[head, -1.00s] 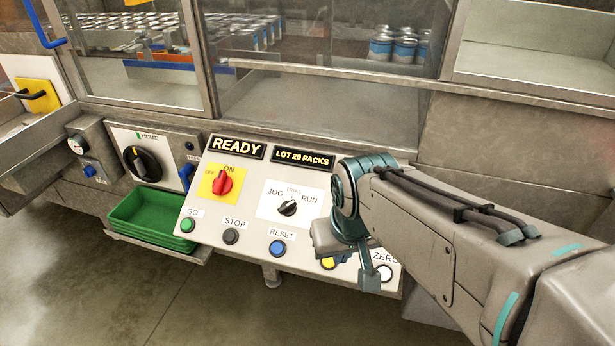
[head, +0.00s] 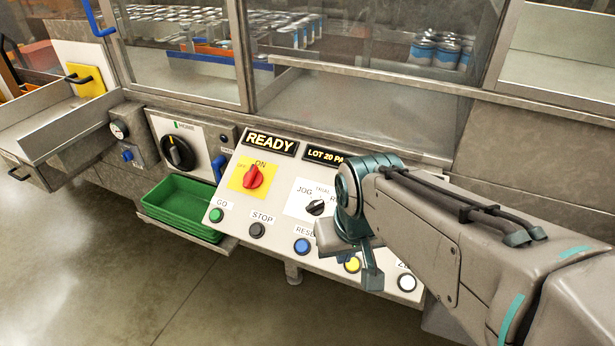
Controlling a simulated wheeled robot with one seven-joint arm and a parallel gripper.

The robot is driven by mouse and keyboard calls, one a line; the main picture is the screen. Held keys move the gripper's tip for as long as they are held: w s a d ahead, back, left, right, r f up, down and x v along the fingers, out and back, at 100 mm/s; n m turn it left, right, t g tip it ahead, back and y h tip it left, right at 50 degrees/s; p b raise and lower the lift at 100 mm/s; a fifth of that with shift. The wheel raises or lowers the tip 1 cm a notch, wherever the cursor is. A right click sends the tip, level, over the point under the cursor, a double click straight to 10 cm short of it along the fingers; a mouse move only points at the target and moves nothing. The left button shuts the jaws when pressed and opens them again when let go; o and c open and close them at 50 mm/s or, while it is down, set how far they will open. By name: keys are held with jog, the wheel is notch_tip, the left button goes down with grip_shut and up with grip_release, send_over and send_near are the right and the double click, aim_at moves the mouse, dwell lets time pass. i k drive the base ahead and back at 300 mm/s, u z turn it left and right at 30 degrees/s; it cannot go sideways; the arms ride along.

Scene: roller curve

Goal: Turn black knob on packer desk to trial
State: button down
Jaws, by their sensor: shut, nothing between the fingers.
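The packer desk (head: 275,232) is a sloped pale panel below the glass. Its small black knob (head: 316,208) sits on a white plate marked JOG, TRIAL and RUN, with RUN partly hidden by my arm. The knob's light mark seems to point up and right, but it is too small to read surely. My gripper (head: 372,279) is shut and empty, pointing down over the lower right of the desk. It is right of and below the knob in the picture, apart from it.
A red switch (head: 254,177) on yellow is left of the knob. Buttons including green (head: 216,215), black (head: 257,230) and blue (head: 302,246) line the lower edge. A larger black HOME dial (head: 178,153) and green trays (head: 182,205) are further left. The front floor is clear.

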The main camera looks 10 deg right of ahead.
aim_at(316, 208)
jog(key=u, duration=1.75)
jog(key=k, duration=0.8)
jog(key=z, duration=1.4)
jog(key=i, duration=0.7)
jog(key=u, duration=0.25)
